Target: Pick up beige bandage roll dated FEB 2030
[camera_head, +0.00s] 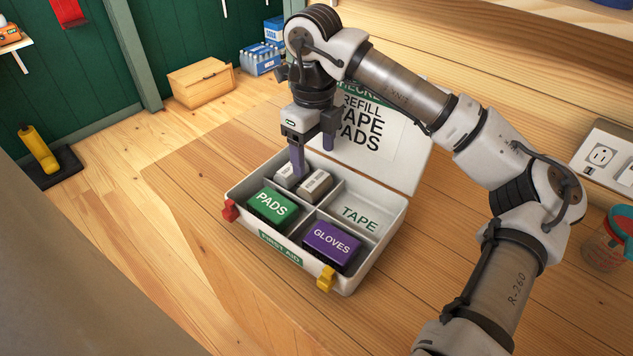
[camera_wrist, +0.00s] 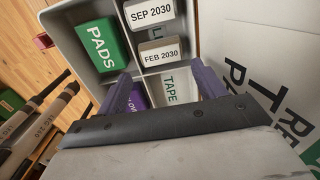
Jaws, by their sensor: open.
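The beige bandage roll labelled FEB 2030 (camera_wrist: 160,54) sits in a compartment of the open first aid kit (camera_head: 345,284). In the head view it is the right one of two blocky rolls (camera_head: 315,185). A whiter roll labelled SEP 2030 (camera_wrist: 150,14) is beside it, on the left in the head view (camera_head: 288,175). My gripper (camera_head: 312,160) is open and empty, pointing down at the rolls. In the wrist view its purple fingers (camera_wrist: 162,84) are apart, with the FEB 2030 roll beyond the gap between them.
The kit also holds a green PADS box (camera_head: 270,207) and a purple GLOVES box (camera_head: 332,246). The TAPE compartment (camera_head: 360,218) is empty. The raised lid (camera_head: 400,165) stands behind my gripper. A wall socket (camera_head: 603,155) and a cup (camera_head: 605,245) are at the right.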

